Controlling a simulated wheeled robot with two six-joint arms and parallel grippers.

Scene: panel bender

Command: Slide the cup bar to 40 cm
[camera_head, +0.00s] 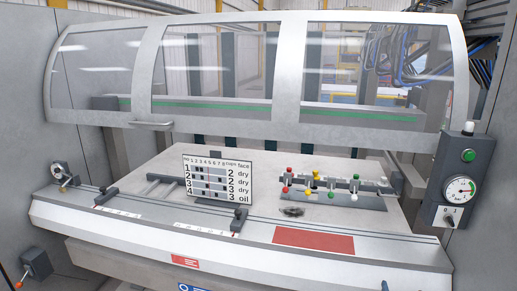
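A dark bar with red, yellow, green and white knobs (322,184) stands on the right of the pale table; it looks like the cup bar, but I cannot be sure. Two dark sliders with red marks, a left one (106,195) and a middle one (237,221), sit at the table's front beside white scale strips (116,213). The scale figures are too small to read. A dark rail frame (166,184) lies on the table at left.
A chart board (217,180) stands mid-table. A small dark object (292,211) and a red plate (313,240) lie at the front. A control box with gauge (459,189) is at right, a lever box (37,263) at lower left. A clear hood (215,70) spans the back.

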